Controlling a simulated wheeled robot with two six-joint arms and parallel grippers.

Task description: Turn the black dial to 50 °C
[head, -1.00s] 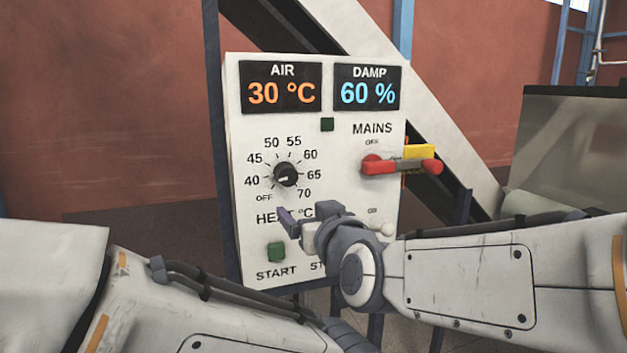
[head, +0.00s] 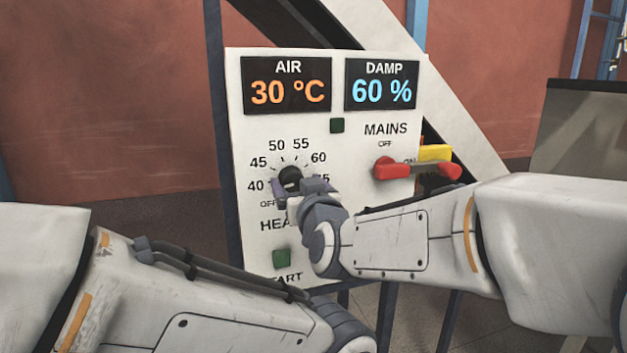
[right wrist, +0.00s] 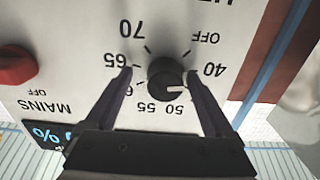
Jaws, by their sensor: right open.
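The black dial (head: 290,177) is on the white control panel (head: 240,140), partly hidden by my right gripper in the head view. My right gripper (head: 293,190) is open at the dial. In the right wrist view the dial (right wrist: 166,78) lies between the open fingers of the gripper (right wrist: 160,74), with a gap visible on each side. A pale mark on the dial points right in that view, towards the 40 to 50 side; I cannot tell the exact setting. The AIR display (head: 287,84) reads 30 °C. My left gripper is out of view.
The red mains handle (head: 392,168) sits right of the dial, with a yellow part (head: 435,153) beside it. A green button (head: 281,258) is below the dial. The DAMP display (head: 382,83) reads 60 %. My left forearm crosses the bottom left.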

